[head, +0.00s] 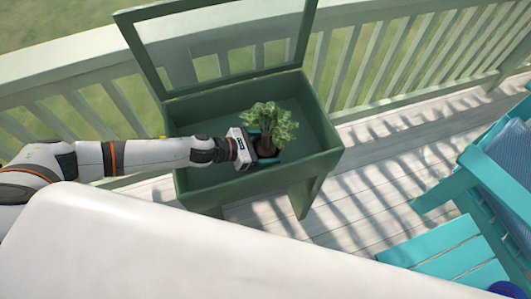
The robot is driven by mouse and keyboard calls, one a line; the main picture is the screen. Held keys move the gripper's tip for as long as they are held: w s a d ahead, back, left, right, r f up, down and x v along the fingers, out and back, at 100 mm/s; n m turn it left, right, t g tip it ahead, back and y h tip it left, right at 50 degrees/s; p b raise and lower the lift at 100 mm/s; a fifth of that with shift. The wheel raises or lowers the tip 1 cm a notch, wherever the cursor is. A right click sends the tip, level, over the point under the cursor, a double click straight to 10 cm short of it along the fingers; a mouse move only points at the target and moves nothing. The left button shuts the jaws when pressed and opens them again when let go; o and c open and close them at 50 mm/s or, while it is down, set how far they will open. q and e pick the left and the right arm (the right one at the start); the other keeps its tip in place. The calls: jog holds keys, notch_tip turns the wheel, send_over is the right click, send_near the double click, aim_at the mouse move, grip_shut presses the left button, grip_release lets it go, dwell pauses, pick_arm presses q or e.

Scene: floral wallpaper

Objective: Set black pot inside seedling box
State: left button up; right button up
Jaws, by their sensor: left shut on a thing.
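The seedling box (250,181) is a dark green box on legs with its framed lid (143,62) raised open at the back. My left gripper (267,152) reaches in from the left over the box. It is shut on the pot (266,147), a small dark, brownish pot with a leafy green plant (269,120) growing from it. The pot is upright, within the box's opening as seen from above. Its base is partly hidden by the fingers, and I cannot tell whether it touches the box floor. My right gripper is not in view.
A pale green railing (400,107) runs behind the box. A turquoise chair (495,180) and a turquoise slatted table or footrest (450,252) stand at the right. White deck boards (370,190) between them and the box are clear.

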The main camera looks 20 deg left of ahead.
pick_arm(q)
jog(key=shift+f+b, duration=0.35)
jog(key=shift+f, duration=1.55)
jog(key=shift+f, duration=0.15)
jog(key=o, duration=1)
